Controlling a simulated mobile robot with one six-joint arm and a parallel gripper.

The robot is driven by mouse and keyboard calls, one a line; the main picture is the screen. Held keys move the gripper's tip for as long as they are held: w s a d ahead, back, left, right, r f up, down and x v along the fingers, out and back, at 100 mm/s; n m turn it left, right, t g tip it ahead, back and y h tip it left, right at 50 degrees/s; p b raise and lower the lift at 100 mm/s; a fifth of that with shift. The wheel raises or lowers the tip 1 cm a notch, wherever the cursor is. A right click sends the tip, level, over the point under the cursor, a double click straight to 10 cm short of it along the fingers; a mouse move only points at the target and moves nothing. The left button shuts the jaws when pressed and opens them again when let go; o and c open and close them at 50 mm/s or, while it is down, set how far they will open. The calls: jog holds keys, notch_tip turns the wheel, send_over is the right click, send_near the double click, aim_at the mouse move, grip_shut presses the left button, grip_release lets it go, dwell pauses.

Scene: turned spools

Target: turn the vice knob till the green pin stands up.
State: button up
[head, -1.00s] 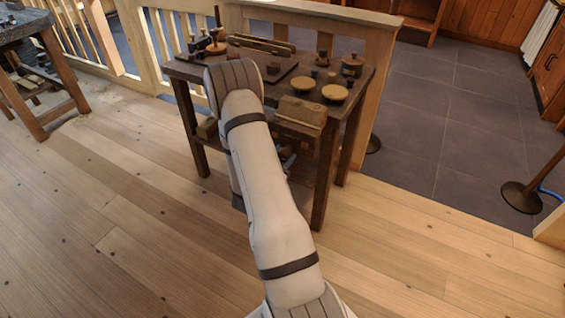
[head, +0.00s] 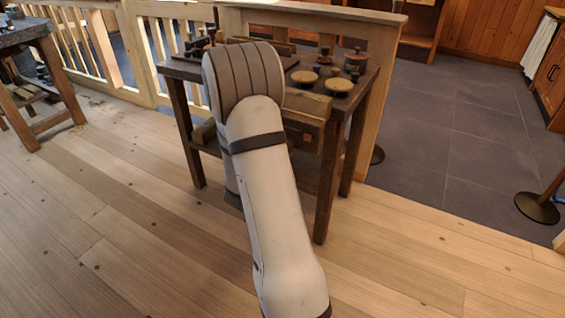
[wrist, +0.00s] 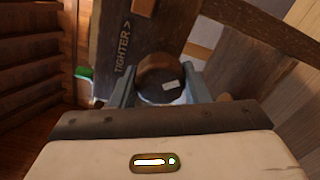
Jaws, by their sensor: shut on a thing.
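The round wooden vice knob (wrist: 158,72) shows in the wrist view, with a dark face and a small pale mark. My gripper (wrist: 163,88) has a grey finger on each side of the knob and is shut on it. Behind it is the vice's dark wooden jaw (wrist: 117,30), lettered "TIGHTER >" along its length; the lettering lies sideways in this view. The green pin (wrist: 84,73) sticks out past the jaw's left edge, on the side the letter tops face. In the head view my arm hides the knob, the pin and my gripper; part of the wooden vice (head: 305,106) shows.
The dark workbench (head: 362,100) carries several turned spools and round lidded pieces (head: 339,84). A railing (head: 180,25) and a low wall stand behind it. Another bench (head: 25,30) is at the far left.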

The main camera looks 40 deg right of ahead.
jog(key=m+b, duration=0.1)
jog(key=b, duration=0.1)
jog(key=f+m+b, duration=0.1)
jog(key=m+b, duration=0.1)
jog(key=b, duration=0.1)
jog(key=shift+s, duration=0.1)
jog(key=m+b, duration=0.2)
jog(key=b, duration=0.1)
jog(key=shift+r, duration=0.15)
jog(key=shift+r+m+b, duration=0.1)
jog(key=shift+m+b, duration=0.2)
jog(key=o, duration=1)
jog(key=shift+r, duration=0.2)
jog(key=shift+p+v, duration=0.95)
jog(key=shift+v, duration=3)
